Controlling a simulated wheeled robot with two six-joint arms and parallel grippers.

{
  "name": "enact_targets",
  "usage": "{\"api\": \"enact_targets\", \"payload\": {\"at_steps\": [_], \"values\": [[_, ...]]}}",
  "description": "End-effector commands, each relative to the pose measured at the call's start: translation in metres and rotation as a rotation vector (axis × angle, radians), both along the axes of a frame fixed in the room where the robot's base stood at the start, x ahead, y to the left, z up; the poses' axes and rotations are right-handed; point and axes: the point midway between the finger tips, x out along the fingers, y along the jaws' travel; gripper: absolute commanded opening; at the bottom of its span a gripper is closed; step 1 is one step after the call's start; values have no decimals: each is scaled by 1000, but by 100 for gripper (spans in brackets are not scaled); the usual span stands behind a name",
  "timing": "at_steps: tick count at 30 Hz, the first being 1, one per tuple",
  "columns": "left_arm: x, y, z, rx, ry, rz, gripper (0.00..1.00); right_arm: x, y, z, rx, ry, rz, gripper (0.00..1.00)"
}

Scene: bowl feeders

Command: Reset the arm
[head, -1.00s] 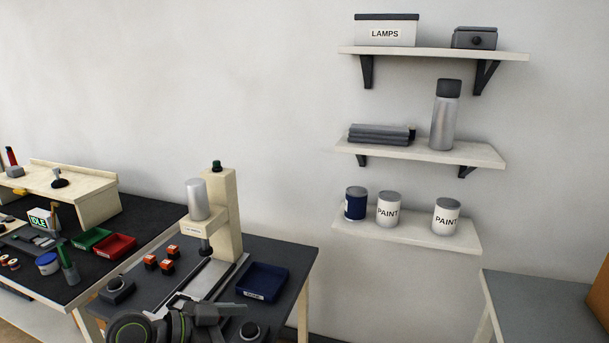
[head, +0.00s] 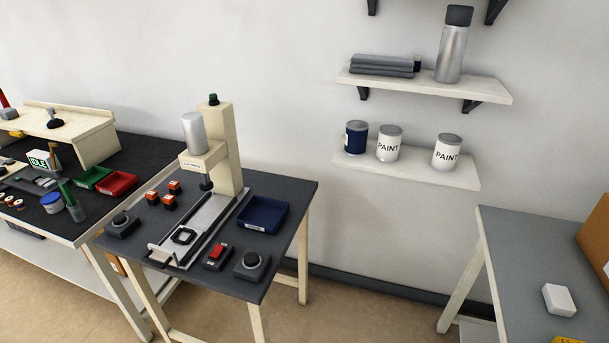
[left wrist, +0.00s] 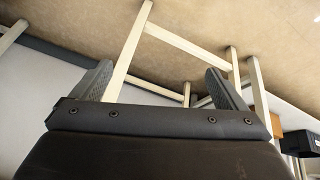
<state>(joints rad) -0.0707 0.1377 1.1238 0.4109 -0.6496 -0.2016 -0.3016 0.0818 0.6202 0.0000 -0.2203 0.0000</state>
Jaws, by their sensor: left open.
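My left gripper (left wrist: 160,85) shows in the left wrist view with its two dark fingers spread wide apart and nothing between them. Beyond the fingers are pale table legs (left wrist: 175,42) and the tan floor, with no object near the fingertips. Neither of my arms shows in the head view now. My right gripper is in no frame.
A dark table holds a press (head: 222,150), a blue bin (head: 262,214), several orange-topped blocks and dark knobs. A workbench with green (head: 92,177) and red (head: 116,185) bins stands left. A grey table (head: 530,255) stands right, with open floor between.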

Motion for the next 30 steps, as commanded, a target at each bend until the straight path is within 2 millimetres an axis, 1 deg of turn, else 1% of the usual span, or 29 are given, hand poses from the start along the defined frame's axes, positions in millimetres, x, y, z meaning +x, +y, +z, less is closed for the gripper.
{"api": "enact_targets", "payload": {"at_steps": [1, 2, 3, 5, 6, 8, 9, 12, 13, 15, 18, 30], "values": [[-35, 7, -25, 31, 51, 20, 94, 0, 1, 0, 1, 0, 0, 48], [-54, 10, -38, 50, 75, 31, 94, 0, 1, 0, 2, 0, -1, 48], [-80, 15, -54, 75, 106, 40, 94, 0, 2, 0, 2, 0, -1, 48], [-121, 19, -75, 108, 153, 50, 94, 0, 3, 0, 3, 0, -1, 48], [-148, 22, -87, 130, 181, 53, 94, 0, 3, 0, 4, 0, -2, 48], [-187, 24, -102, 155, 221, 52, 94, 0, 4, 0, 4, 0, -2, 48], [-212, 25, -109, 171, 244, 48, 94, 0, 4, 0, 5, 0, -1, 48], [-261, 24, -121, 194, 288, 36, 94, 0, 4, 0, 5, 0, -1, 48], [-273, 23, -124, 199, 299, 32, 94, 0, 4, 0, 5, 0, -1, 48], [-293, 22, -127, 206, 316, 25, 94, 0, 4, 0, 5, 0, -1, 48], [-309, 21, -130, 211, 328, 18, 94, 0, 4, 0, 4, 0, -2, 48], [-310, 21, -130, 211, 330, 17, 94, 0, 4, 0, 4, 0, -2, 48]]}}
